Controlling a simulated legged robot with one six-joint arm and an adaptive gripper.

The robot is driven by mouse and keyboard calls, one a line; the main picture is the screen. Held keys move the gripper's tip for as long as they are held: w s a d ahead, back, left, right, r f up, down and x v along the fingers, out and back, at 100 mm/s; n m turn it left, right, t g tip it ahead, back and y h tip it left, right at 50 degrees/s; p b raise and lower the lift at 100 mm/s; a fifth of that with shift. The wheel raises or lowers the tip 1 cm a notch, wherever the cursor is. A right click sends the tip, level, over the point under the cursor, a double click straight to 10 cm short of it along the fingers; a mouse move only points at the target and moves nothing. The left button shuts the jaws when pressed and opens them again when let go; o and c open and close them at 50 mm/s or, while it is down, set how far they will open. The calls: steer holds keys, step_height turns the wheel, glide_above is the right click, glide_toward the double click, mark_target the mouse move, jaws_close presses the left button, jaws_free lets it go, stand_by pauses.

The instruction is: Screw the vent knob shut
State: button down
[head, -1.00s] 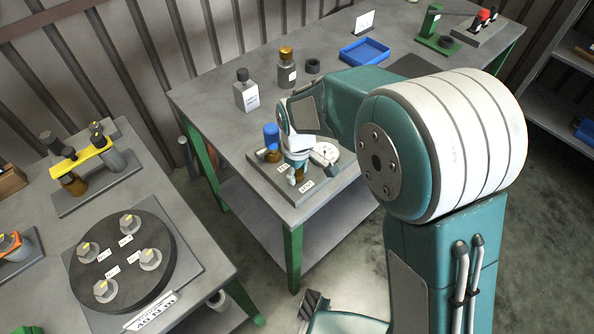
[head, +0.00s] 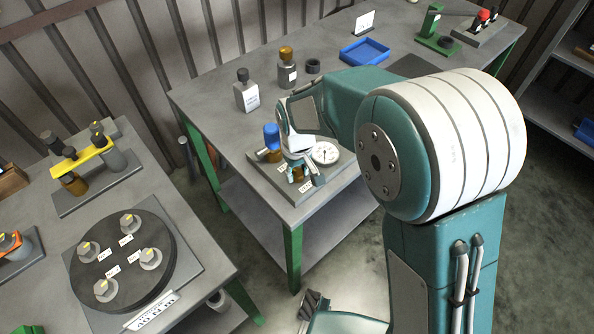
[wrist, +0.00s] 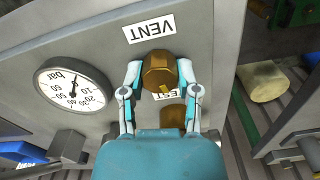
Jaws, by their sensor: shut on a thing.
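The vent knob (wrist: 158,72) is a brass hexagonal knob with a yellow mark, beside the VENT label (wrist: 149,28) on a grey panel in the wrist view. My gripper (wrist: 160,78) is shut on it, one finger on each side. In the head view my gripper (head: 306,172) is at the panel block (head: 285,190) on the near corner of the table, and it partly covers the brass knob. A second brass knob (wrist: 173,117) lies just below, partly hidden by my gripper, by a partly covered label.
A round pressure gauge (wrist: 73,87) is left of the vent knob. A blue-topped part (head: 271,137) stands on the same block. Two bottles (head: 246,92) (head: 287,68) and a blue tray (head: 364,51) stand farther back on the table.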

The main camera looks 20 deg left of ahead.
mark_target(296, 171)
steer(key=m, duration=0.4)
steer(key=shift+f, duration=0.15)
steer(key=shift+m, duration=2.2)
steer(key=shift+c, duration=1.6)
jaws_free()
steer(key=shift+a, duration=0.1)
step_height(296, 171, up, 12)
